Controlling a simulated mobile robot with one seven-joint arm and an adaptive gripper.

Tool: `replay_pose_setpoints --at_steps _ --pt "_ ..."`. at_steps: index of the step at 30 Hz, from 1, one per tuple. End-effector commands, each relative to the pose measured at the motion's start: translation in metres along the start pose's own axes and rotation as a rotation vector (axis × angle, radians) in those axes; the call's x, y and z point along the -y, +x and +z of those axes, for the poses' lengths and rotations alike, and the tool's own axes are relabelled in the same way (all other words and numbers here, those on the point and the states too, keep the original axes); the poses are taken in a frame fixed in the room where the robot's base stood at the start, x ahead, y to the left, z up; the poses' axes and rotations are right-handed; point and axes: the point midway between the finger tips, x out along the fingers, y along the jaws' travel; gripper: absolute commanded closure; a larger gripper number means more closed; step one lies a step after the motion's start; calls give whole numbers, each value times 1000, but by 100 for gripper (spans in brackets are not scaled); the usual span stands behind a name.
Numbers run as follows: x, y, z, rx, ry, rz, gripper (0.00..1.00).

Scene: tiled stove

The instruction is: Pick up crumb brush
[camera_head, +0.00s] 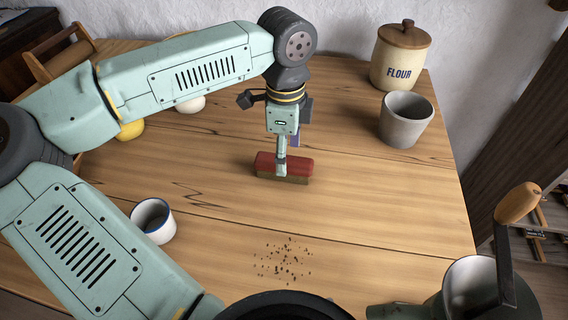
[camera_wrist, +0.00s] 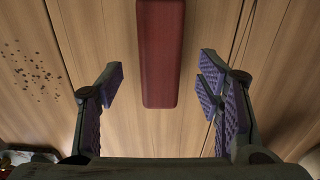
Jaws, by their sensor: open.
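The crumb brush (camera_head: 299,167) has a red back and tan bristles and lies bristles down on the wooden table. In the wrist view its red back (camera_wrist: 161,55) runs lengthwise from the top edge to the middle, in line with the space between the fingers. My gripper (camera_head: 281,168) is at the brush in the head view, with one finger in front of its near side. In the wrist view my gripper (camera_wrist: 160,90) is open, with purple pads apart on both sides of the brush and clear of it.
Dark crumbs (camera_head: 284,262) lie scattered near the table's front. A white mug with a blue rim (camera_head: 153,220) stands at left. A grey pot (camera_head: 406,120) and a flour jar (camera_head: 400,57) stand at the back right. The table right of the brush is clear.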

Motion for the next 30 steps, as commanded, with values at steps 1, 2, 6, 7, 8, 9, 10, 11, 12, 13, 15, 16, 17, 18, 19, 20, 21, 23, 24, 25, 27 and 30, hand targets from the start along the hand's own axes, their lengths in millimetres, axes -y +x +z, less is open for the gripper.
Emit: replay_pose_setpoints --at_steps 1,2,6,7,8,9,10,11,12,13,15,16,17,18,19,20,21,23,24,25,27,30 --pt "-1 4 0 -4 2 4 40" --pt "-1 9 1 -4 2 4 40" --pt "-1 31 2 -3 2 3 40" --pt "-1 34 2 -3 2 3 40" --pt "-1 37 2 -2 2 2 40" --pt "-1 40 2 -2 2 1 40" --pt "-1 41 2 -2 2 1 40" --pt "-1 42 2 -2 2 1 40" --pt "-1 43 2 -1 2 0 40" --pt "-1 43 2 -1 2 0 40" --pt "-1 43 2 0 1 0 40" --pt "-1 43 2 0 1 0 40" --pt "-1 43 2 0 1 0 40" --pt "-1 43 3 0 1 0 43" --pt "-1 43 3 0 1 0 45" --pt "-1 43 3 0 1 0 47" --pt "-1 43 3 0 1 0 49" --pt "-1 43 3 0 1 0 53" --pt "-1 43 3 0 1 0 56" --pt "-1 43 3 0 1 1 58" --pt "-1 43 3 0 1 1 63" --pt "-1 43 3 0 1 1 69"
